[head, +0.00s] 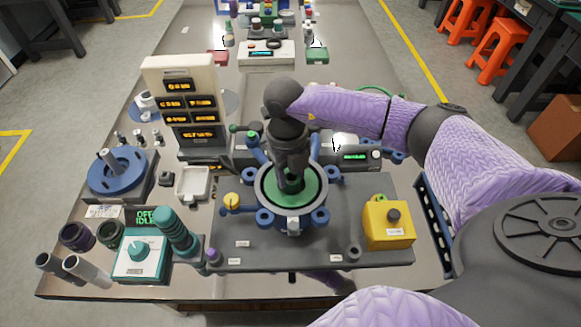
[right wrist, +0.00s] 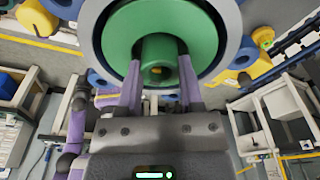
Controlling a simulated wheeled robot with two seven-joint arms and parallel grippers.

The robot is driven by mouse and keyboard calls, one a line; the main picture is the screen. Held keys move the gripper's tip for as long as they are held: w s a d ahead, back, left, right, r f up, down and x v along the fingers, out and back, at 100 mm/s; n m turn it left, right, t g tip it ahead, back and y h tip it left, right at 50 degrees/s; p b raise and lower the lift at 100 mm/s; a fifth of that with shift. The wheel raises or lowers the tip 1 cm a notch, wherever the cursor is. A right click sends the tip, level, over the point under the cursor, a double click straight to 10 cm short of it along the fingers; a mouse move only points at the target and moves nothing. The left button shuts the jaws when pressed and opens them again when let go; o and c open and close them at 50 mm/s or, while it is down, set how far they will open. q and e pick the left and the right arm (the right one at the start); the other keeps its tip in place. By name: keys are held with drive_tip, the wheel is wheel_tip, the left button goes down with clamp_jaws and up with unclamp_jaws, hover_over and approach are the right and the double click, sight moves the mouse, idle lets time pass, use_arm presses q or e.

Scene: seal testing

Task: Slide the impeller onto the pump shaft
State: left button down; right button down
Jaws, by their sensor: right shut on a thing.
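The green impeller (head: 291,205) is a disc with a central hub and sits inside the round opening of the blue and grey pump housing (head: 292,223) in the head view. My right gripper (head: 291,180) points down from above, over the middle of the housing. In the right wrist view, the two purple fingers of my right gripper (right wrist: 158,62) are shut on the hub of the impeller (right wrist: 190,25). A grey ring of the housing surrounds the disc. The pump shaft is hidden by the impeller, so I cannot tell how deep it sits. My left gripper is not in view.
The housing stands on a grey plate (head: 265,252). A yellow box (head: 388,224) with a dark button is on the right. A teal control box (head: 142,252), a blue round fixture (head: 117,174) and a display tower (head: 185,100) stand on the left. Instruments stand behind.

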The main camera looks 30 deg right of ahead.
drive_tip(key=shift+f, duration=0.3)
idle(0.4)
drive_tip(key=shift+c, duration=0.8)
unclamp_jaws()
wheel_tip(320, 180, up, 9)
drive_tip(key=p, duration=0.7)
drive_tip(key=shift+p, duration=0.3)
